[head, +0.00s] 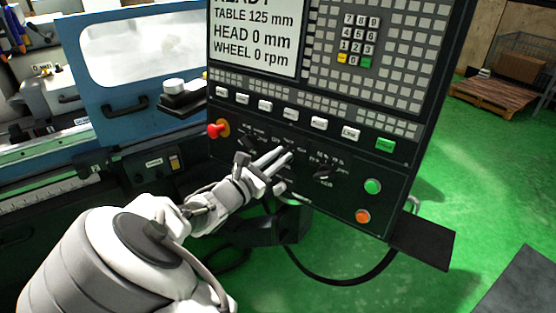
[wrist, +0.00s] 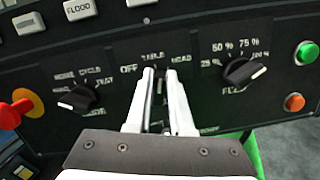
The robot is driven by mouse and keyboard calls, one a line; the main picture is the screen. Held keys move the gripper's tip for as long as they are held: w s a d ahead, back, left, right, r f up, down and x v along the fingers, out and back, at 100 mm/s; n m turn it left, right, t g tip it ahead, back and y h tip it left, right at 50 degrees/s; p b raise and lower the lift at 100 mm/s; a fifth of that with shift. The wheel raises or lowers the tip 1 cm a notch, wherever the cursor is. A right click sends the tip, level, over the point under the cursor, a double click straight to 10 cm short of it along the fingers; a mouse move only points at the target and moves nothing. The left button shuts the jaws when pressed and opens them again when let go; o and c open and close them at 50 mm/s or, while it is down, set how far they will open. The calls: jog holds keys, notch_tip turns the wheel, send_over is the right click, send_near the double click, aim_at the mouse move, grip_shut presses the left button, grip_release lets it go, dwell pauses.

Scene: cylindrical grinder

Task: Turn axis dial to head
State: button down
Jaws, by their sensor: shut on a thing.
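The axis dial (wrist: 159,88) is a dark knob on the black control panel, below the words OFF, TABLE and HEAD. In the wrist view it shows only as a narrow strip between my fingers. My gripper (wrist: 160,73) is shut on it, with one pale finger on each side. The fingers cover most of the dial, and I cannot tell for sure which word it points to. In the head view my gripper (head: 284,154) reaches the panel from the lower left, and the dial is hidden there.
A mode dial (wrist: 78,98) is left of my gripper and a percent dial (wrist: 244,71) right. A red emergency knob (head: 217,129) juts out at the panel's left. Green (head: 372,186) and orange (head: 362,216) buttons sit lower right. The screen (head: 254,35) reads TABLE 125 mm, HEAD 0 mm.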

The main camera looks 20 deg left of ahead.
jog(key=m+b, duration=0.2)
jog(key=m, duration=0.1)
jog(key=m+h+b, duration=0.1)
jog(key=m, duration=0.1)
jog(key=shift+s+d+f+g, duration=0.1)
jog(key=shift+d+f+g, duration=0.15)
jog(key=shift+g, duration=0.15)
jog(key=shift+r+m, duration=0.1)
jog(key=shift+m, duration=0.3)
jog(key=c, duration=0.8)
grip_release()
jog(key=b+v, duration=0.1)
jog(key=v, duration=1.6)
jog(key=shift+s, duration=0.25)
jog(key=shift+a, duration=0.15)
